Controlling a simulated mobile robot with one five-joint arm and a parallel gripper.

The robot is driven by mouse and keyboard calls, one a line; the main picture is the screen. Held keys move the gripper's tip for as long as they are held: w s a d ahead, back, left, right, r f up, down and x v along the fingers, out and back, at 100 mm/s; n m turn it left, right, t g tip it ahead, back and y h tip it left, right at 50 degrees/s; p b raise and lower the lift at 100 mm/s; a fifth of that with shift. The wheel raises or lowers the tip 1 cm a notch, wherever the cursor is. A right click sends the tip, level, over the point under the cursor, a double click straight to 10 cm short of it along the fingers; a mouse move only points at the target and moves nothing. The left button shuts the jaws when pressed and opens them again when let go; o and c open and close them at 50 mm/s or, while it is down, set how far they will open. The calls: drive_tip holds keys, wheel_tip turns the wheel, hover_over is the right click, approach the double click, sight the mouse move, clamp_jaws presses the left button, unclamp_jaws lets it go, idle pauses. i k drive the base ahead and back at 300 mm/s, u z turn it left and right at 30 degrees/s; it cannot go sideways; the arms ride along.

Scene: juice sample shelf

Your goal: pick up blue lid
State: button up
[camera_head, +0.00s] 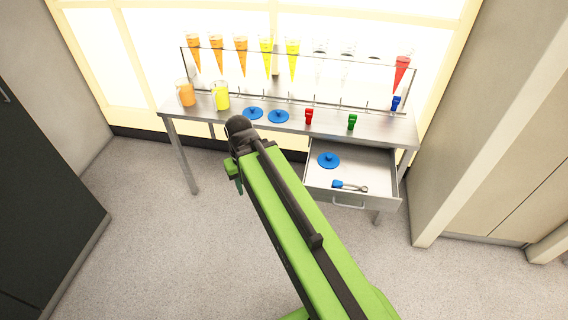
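Three round blue lids with small knobs are in the head view. One lid (253,113) and another lid (278,116) lie side by side on the metal table (380,127). A third lid (328,160) lies in the open drawer (380,170) under the table's right part. My green arm reaches up from the lower right. My gripper (234,178) is at the arm's far end, in front of the table's edge, below and left of the two table lids in the picture. It appears apart from all the lids. The arm hides most of it, so its opening cannot be seen.
A jug of orange juice (186,93) and a yellow one (222,96) stand at the table's left. Red (309,116), green (352,121) and blue (395,103) small pieces are further right. A rack (300,52) holds several cones behind. A blue-handled tool (350,186) lies in the drawer.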

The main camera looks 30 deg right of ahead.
sight(327, 160)
drive_tip(key=u, duration=0.8)
drive_tip(key=i, duration=1.95)
drive_tip(key=z, duration=2.15)
drive_tip(key=i, duration=0.3)
drive_tip(key=k, duration=0.35)
drive_tip(key=u, duration=0.25)
